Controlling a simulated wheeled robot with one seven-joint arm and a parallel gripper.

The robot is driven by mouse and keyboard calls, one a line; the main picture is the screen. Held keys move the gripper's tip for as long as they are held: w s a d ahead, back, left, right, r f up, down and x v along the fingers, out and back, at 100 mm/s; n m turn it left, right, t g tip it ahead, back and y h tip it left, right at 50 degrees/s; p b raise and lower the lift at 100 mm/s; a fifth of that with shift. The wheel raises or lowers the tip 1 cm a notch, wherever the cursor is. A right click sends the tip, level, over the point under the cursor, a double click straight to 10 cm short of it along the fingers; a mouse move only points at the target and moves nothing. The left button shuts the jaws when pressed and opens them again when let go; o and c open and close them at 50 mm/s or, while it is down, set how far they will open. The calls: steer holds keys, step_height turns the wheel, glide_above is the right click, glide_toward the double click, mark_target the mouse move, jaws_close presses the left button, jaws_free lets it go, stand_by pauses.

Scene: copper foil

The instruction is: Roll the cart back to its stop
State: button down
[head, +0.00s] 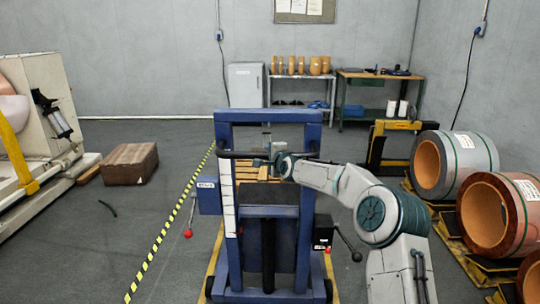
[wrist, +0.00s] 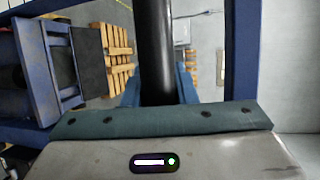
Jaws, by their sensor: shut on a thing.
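The cart (head: 268,116) is a tall blue frame on small dark wheels, upright in the centre of the head view. A black handle bar (head: 238,155) crosses it below the top beam. My gripper (head: 274,160) is shut on this bar near its middle. In the wrist view the bar (wrist: 156,45) runs down to my gripper (wrist: 157,108), and its grip is partly hidden by the gripper's body. Yellow rails (head: 213,262) show on the floor beside the cart's base. I cannot make out a stop; the cart hides the floor behind it.
A wooden pallet (head: 246,168) shows behind the cart. Large coils (head: 455,165) lie on the right, with a yellow and black frame (head: 376,146) near them. A yellow-black floor stripe (head: 172,232) runs on the left. A brown box (head: 130,164) sits beyond it. The floor between is mostly clear.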

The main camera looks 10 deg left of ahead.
steer(key=shift+w, duration=0.1)
steer(key=c, duration=1.2)
jaws_free()
steer(key=shift+o, duration=0.2)
steer(key=b+v, duration=0.2)
steer(key=v, duration=1.1)
steer(key=shift+s, duration=0.4)
steer(key=shift+d, duration=0.1)
